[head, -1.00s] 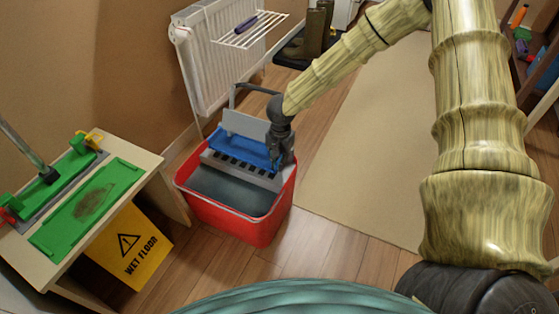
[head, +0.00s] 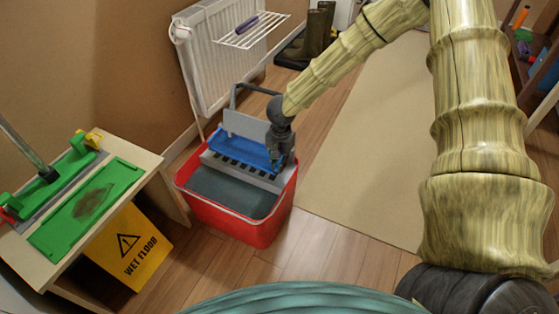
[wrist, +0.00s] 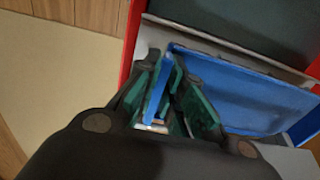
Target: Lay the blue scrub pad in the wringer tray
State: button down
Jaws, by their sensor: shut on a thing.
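The blue wringer tray (head: 232,149) sits across the back of the red mop bucket (head: 245,228). In the wrist view the tray (wrist: 250,98) lies open to the right of the fingers. My gripper (head: 278,158) is at the tray's right end, pointing down. Most of the pad is hidden by the fingers. I cannot tell whether it touches the tray.
Dark water (head: 232,192) fills the bucket's front part. A low bench (head: 45,262) with green trays (head: 88,205) stands left, with a yellow wet floor sign (head: 130,248) beside it. A radiator (head: 215,70) is behind. A beige mat (head: 375,150) lies to the right.

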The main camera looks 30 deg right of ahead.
aim_at(279, 176)
jog(key=shift+s+a+r+p, duration=0.15)
jog(key=shift+r+p, duration=0.05)
jog(key=shift+p, duration=1.05)
jog(key=shift+w+d+p, duration=0.2)
jog(key=shift+p, duration=0.7)
jog(key=shift+p, duration=1.4)
jog(key=shift+f+b, duration=0.35)
jog(key=shift+f, duration=1.9)
dwell(1.4)
jog(key=c, duration=1.5)
grip_release()
jog(key=shift+o, duration=0.2)
